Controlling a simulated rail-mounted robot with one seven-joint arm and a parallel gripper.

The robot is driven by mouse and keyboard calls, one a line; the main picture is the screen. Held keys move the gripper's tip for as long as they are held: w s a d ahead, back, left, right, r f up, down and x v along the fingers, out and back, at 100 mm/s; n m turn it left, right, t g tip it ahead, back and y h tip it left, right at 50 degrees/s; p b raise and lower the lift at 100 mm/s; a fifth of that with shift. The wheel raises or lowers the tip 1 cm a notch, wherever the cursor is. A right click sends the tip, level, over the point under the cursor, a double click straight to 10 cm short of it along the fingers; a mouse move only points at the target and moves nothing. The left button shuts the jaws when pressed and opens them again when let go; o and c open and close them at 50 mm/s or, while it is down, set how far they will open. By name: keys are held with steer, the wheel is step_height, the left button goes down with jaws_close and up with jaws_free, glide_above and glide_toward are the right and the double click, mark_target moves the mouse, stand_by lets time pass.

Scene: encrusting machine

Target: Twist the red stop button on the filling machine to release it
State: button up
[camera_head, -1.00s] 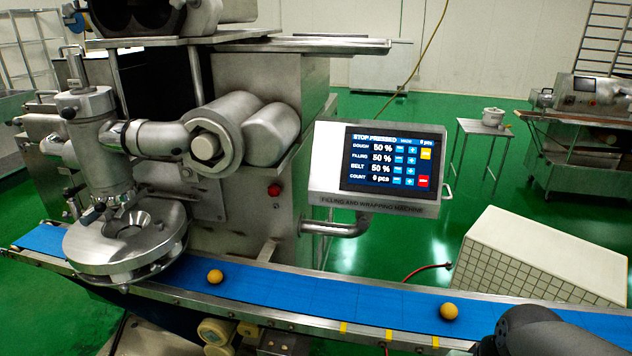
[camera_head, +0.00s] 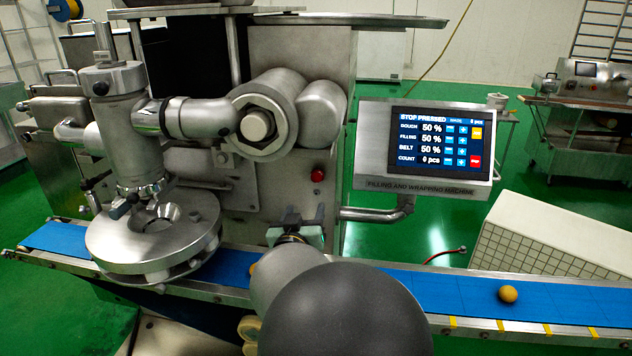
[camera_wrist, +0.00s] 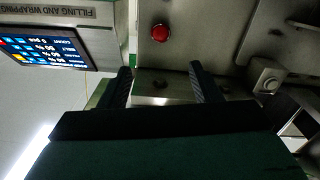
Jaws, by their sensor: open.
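The red stop button (camera_head: 318,174) sits on the steel front of the filling machine (camera_head: 300,65), left of the display. In the wrist view the red button (camera_wrist: 160,33) shows ahead of the fingertips, roughly between them sideways. My gripper (camera_wrist: 160,82) has its two dark fingers spread apart with nothing between them. In the head view my gripper (camera_head: 305,228) is below the button, above the belt, and apart from the button. It is partly hidden behind my arm. The display (camera_head: 440,140) reads STOP PRESSED.
The blue conveyor belt (camera_head: 415,287) runs across the front with a dough ball (camera_head: 508,294) on it. The round forming unit (camera_head: 155,235) stands at the left. A white tiled block (camera_head: 540,240) is at the right. The display also shows in the wrist view (camera_wrist: 45,48).

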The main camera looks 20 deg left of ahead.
mark_target(316, 177)
steer(key=w+a, duration=0.1)
steer(key=w, duration=0.4)
steer(key=w+a+p, duration=0.1)
steer(key=w, duration=0.8)
steer(key=shift+w+a+p, duration=0.3)
steer(key=shift+w+a, duration=0.1)
